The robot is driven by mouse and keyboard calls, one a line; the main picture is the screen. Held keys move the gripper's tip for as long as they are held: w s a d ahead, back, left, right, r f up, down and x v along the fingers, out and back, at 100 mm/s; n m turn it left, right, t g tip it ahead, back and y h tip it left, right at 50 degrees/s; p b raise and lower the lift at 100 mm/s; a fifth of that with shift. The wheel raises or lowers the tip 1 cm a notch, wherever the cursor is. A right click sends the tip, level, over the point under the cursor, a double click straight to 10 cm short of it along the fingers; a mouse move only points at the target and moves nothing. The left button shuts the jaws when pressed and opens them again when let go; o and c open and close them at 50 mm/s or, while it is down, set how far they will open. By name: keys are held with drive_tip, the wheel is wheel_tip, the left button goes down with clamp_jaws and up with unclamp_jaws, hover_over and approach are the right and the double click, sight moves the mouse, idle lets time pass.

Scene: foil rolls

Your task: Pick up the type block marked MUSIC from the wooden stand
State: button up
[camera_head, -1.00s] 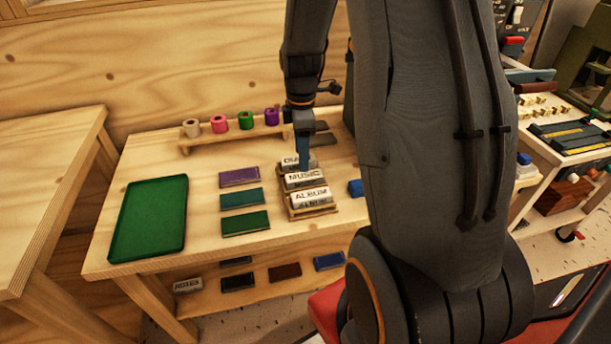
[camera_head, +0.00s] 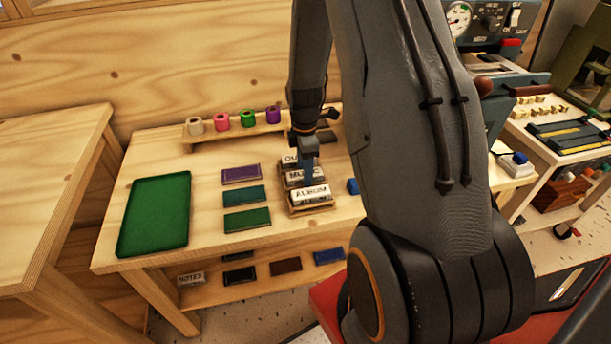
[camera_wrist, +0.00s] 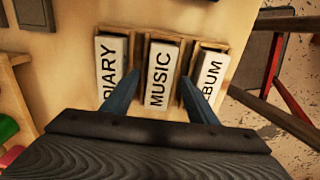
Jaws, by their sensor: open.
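The MUSIC type block (camera_wrist: 160,75) stands in the middle slot of the wooden stand (camera_wrist: 138,62), between the DIARY block (camera_wrist: 109,68) and the ALBUM block (camera_wrist: 208,75). In the head view the MUSIC block (camera_head: 296,179) is partly covered by my gripper (camera_head: 305,178). In the wrist view my gripper (camera_wrist: 161,95) is open, with one blue finger on each side of the MUSIC block, near the gaps to its neighbours. I cannot tell whether the fingers touch any block. The ALBUM block (camera_head: 311,193) is nearest the front edge in the head view.
A green tray (camera_head: 155,214) lies at the table's left. Purple, teal and green books (camera_head: 244,195) lie beside the stand. Foil rolls (camera_head: 221,123) sit on a rack behind. A NOTES block (camera_head: 191,278) is on the lower shelf. A small blue object (camera_head: 352,186) is right of the stand.

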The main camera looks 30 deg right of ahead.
drive_tip(key=shift+f, duration=0.1)
clamp_jaws()
idle(0.4)
